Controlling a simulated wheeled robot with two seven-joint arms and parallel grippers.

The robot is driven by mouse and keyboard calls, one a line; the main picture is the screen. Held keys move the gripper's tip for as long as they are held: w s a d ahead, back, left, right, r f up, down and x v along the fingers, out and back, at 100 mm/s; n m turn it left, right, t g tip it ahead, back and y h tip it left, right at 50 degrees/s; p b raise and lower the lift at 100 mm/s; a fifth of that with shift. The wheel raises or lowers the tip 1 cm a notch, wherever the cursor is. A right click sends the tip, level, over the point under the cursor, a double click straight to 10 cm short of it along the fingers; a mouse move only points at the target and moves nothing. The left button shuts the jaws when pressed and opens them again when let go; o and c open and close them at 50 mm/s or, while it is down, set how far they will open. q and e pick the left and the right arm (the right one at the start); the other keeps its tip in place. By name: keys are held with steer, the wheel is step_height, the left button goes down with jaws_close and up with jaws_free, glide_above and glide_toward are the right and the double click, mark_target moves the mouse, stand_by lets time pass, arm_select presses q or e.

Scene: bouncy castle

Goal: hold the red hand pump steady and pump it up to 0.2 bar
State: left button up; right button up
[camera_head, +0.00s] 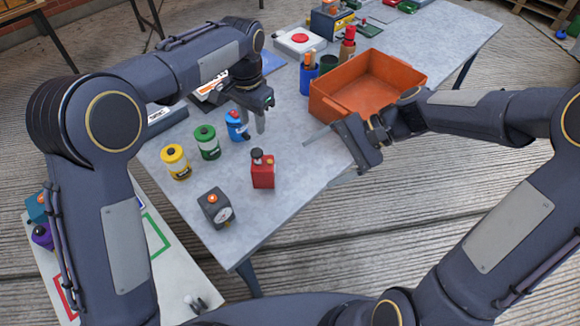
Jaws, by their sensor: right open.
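The red hand pump (263,174) stands upright on the grey table, with a dark knob on top. A dark box with a round dial and an orange button (215,208) stands to its left and nearer to me; I cannot read the dial. My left gripper (253,128) points down above and behind the pump, apart from it, with its fingers seemingly parted and empty. My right gripper (318,155) is open and empty, to the right of the pump near the table's right edge. No hose between pump and dial box is visible.
Yellow (175,162), green (207,142) and blue (236,125) canisters stand left of the pump. An orange crate (330,102) stands behind my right gripper. A blue cup with markers (309,78) is beside it.

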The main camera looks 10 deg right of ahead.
steer(key=w+a+f+m+y, duration=0.3)
steer(key=w+f+m+y, duration=0.15)
steer(key=w+f, duration=0.4)
steer(key=m+t+y, duration=0.2)
steer(key=m+y, duration=0.1)
steer(key=m, duration=0.3)
glide_toward(263, 168)
steer(key=shift+w+a+f, duration=0.95)
steer(key=shift+a+f, duration=0.15)
steer(key=shift+a, duration=0.1)
steer(key=shift+t, duration=0.3)
steer(key=shift+w+a, duration=0.15)
steer(key=shift+a, duration=1.1)
steer(key=shift+w+a, duration=0.2)
steer(key=shift+a, duration=1.1)
steer(key=shift+w+a, duration=0.15)
steer(key=shift+a, duration=1.1)
steer(key=c, duration=1.4)
arm_select(q)
jaws_close()
